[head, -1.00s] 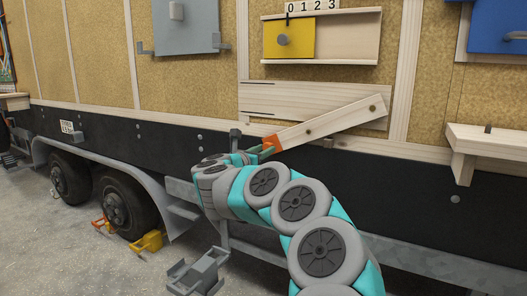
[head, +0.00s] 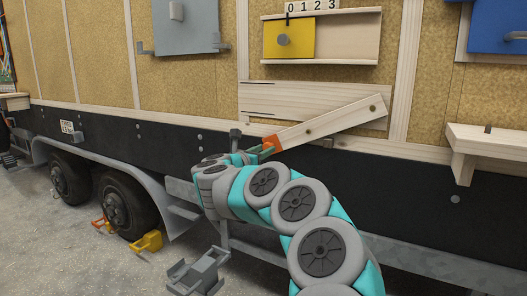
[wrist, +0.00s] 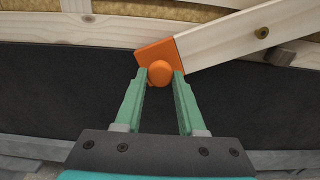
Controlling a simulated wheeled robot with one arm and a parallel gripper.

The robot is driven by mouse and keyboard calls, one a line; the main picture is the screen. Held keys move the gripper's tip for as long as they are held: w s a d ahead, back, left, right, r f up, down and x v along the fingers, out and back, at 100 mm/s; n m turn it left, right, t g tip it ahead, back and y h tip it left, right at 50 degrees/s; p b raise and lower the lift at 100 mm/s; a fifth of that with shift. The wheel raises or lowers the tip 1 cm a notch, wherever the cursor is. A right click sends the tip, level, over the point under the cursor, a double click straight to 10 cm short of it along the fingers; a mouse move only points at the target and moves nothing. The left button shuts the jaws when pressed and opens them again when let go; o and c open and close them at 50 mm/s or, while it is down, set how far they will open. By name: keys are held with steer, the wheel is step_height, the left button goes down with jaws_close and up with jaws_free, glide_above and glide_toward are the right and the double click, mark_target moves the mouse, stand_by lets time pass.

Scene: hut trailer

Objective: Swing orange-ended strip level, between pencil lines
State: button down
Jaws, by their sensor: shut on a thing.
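The wooden strip (head: 330,120) hangs tilted in front of a pale board (head: 290,97) on the trailer wall. Its orange end (head: 271,143) is low at the left and its plain end is high at the right, near a dark screw. Dark pencil lines show at the board's left edge, above the orange end; the upper one (head: 258,83) is clearest. My gripper (head: 262,152) is at the orange end. In the wrist view the green fingers of my gripper (wrist: 160,76) are shut on the round orange knob (wrist: 160,73) of the strip (wrist: 240,35).
A yellow sliding panel (head: 301,40) sits in a wooden frame above the board. A wooden shelf bracket (head: 470,140) juts out at the right. A grey block (wrist: 285,55) sits just under the strip. Trailer wheels stand at the left.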

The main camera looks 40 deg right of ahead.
steer(key=shift+w, duration=0.1)
steer(key=shift+w+a+r, duration=0.1)
steer(key=shift+a+r, duration=0.05)
steer(key=shift+r, duration=0.15)
step_height(320, 180, up, 14)
steer(key=w+a+m+b, duration=0.1)
steer(key=w+m, duration=0.1)
steer(key=m, duration=0.3)
steer(key=shift+w, duration=0.4)
steer(key=c, duration=0.5)
jaws_free()
steer(key=shift+f, duration=0.1)
steer(key=b+v, duration=0.1)
steer(key=v, duration=0.6)
steer(key=shift+a+b, duration=0.4)
